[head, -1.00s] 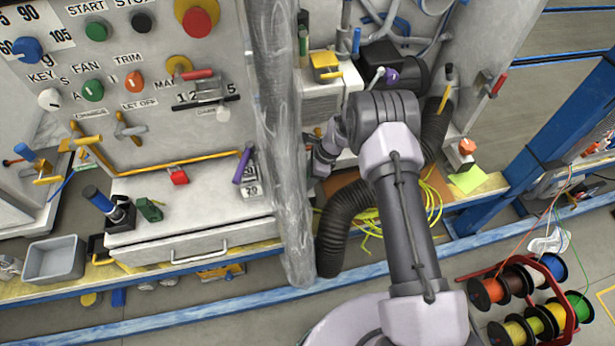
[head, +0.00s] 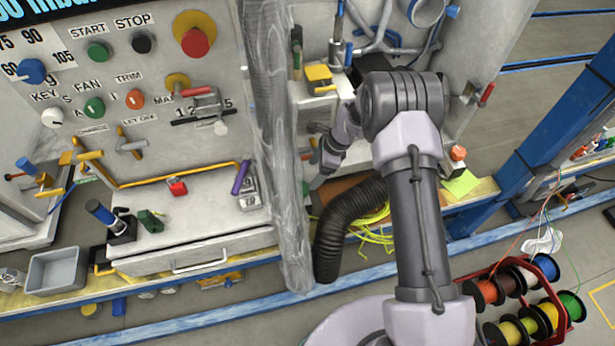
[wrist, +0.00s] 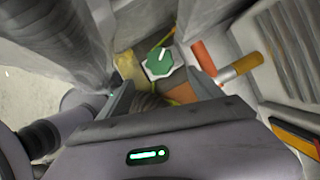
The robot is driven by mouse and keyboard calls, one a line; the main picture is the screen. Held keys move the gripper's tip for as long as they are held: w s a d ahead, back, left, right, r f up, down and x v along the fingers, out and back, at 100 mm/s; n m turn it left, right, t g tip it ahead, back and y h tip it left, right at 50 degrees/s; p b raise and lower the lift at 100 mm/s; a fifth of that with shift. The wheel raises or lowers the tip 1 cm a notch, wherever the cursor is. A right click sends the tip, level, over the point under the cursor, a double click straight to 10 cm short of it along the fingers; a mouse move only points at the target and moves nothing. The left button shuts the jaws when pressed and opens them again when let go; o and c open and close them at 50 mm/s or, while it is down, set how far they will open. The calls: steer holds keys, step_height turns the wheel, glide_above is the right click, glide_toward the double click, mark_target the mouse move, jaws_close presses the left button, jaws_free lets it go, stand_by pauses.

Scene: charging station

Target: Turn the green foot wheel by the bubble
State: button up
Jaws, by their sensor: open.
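In the wrist view a green eight-sided wheel (wrist: 158,67) with a white bar on top lies ahead of my gripper (wrist: 165,82), between the fingers in the picture. I cannot tell whether the fingers touch it. My gripper is open, with nothing visibly held. In the head view my wrist (head: 338,145) reaches in behind the hanging clear plastic strip, and my fingertips cannot be made out. The green wheel is not clear in the head view. I cannot make out the bubble in either view.
In the wrist view an orange and brass cylinder (wrist: 241,68) stands close to the right finger, beside a slotted panel (wrist: 285,45). Yellow cable (head: 372,235) lies below.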

mark_target(302, 188)
steer(key=p+v, duration=0.1)
steer(key=v, duration=0.7)
steer(key=shift+p, duration=0.4)
steer(key=a+f+m, duration=0.1)
steer(key=a+f, duration=0.1)
steer(key=f, duration=0.3)
steer(key=a+f+m+t, duration=0.1)
steer(key=a+f+m, duration=0.1)
steer(key=f, duration=0.4)
steer(key=a+f+m+b, duration=0.1)
steer(key=a+f, duration=0.2)
steer(key=f, duration=0.2)
steer(key=shift+s+f+m+t, duration=0.2)
steer(key=shift+m+t, duration=0.1)
steer(key=shift+t, duration=0.1)
